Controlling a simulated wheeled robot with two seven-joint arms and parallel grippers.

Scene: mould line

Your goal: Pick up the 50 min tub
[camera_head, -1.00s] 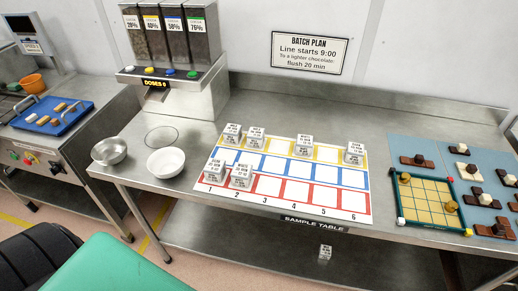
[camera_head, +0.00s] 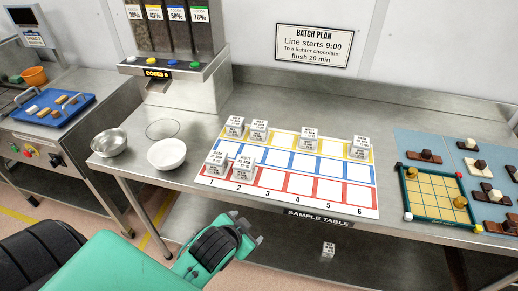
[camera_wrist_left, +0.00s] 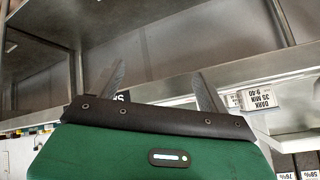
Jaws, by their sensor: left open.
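Several small grey-white labelled tubs stand on the sample grid (camera_head: 350,198). Two are at the front left, one tub (camera_head: 216,163) at column 1 and one tub (camera_head: 243,169) at column 2. In the back row there are two at the left (camera_head: 247,129), one tub (camera_head: 308,138) near the middle and one tub (camera_head: 358,147) at the right. Another tub (camera_head: 327,250) is on the lower shelf. I cannot tell which is the 50 min tub. My left gripper (camera_head: 250,228) is open and empty in front of the table edge. In the wrist view a tub (camera_wrist_left: 258,98) reads DARK 35 MIN, right of the open fingers.
A white bowl (camera_head: 167,154) and a metal pan (camera_head: 109,143) are left of the grid. The dispenser (camera_head: 178,75) stands behind them. A yellow game board (camera_head: 438,194) and chocolate pieces are at the right. The steel table edge lies between my gripper and the grid.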

